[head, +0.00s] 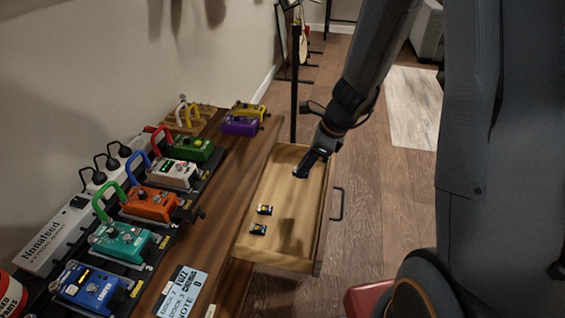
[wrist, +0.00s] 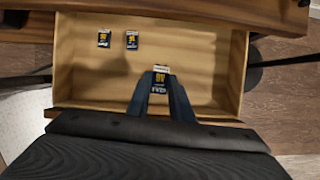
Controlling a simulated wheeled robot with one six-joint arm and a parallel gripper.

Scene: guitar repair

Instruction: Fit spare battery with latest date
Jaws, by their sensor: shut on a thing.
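My gripper (wrist: 160,95) is shut on a battery (wrist: 160,80) with a dark body and yellow and white markings, held above the open drawer. In the head view my gripper (head: 304,170) is over the far part of the drawer (head: 290,250), and the held battery cannot be made out there. Two more batteries lie on the drawer floor toward its near end: one (head: 265,210) and another (head: 258,229) close beside it. They also show in the wrist view, one at the left (wrist: 104,39) and one to its right (wrist: 132,40). The dates are too small to read.
Several pedals stand on the bench left of the drawer: blue (head: 90,288), teal (head: 122,241), orange (head: 150,204), white (head: 173,174) and green (head: 191,148). Purple (head: 240,125) and yellow (head: 248,110) pedals stand at the far end. A card (head: 183,290) lies near the front. The drawer handle (head: 337,204) juts right.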

